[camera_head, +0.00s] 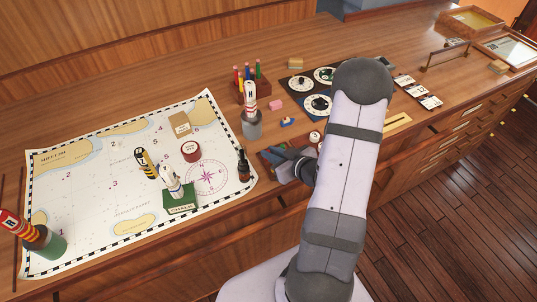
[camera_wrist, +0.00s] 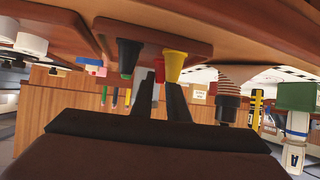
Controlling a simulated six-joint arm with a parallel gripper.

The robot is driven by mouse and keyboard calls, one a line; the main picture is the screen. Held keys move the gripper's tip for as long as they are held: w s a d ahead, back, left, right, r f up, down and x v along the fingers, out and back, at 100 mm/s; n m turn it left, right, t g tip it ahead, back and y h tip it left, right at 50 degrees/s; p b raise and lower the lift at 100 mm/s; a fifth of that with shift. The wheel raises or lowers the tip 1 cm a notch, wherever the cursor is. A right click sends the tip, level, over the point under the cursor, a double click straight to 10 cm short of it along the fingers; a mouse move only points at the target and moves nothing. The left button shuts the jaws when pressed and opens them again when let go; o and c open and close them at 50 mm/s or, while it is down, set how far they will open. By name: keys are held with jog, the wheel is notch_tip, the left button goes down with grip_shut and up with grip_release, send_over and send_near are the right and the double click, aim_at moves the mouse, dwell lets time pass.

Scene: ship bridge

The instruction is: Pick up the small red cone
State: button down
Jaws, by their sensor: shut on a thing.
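The small red cone (camera_wrist: 159,68) shows in the wrist view between the two dark fingers of my gripper (camera_wrist: 159,86), partly hidden by them. My gripper is shut on it. The wrist view is upside down, and the cone is close to a reddish-brown tray (camera_wrist: 150,32); I cannot tell whether it still touches. In the head view my gripper (camera_head: 275,160) is low at the counter's front, and the red cone cannot be made out there.
A small dark bottle (camera_head: 243,165) stands left of my gripper on the chart's (camera_head: 85,190) edge. Behind are a grey cup (camera_head: 251,128), a pencil block (camera_head: 262,90) and a dial panel (camera_head: 297,86). Blue (camera_head: 287,122) and pink (camera_head: 276,105) small items lie between.

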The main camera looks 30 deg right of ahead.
jog(key=shift+r, duration=0.15)
notch_tip(320, 180, up, 10)
dwell(0.8)
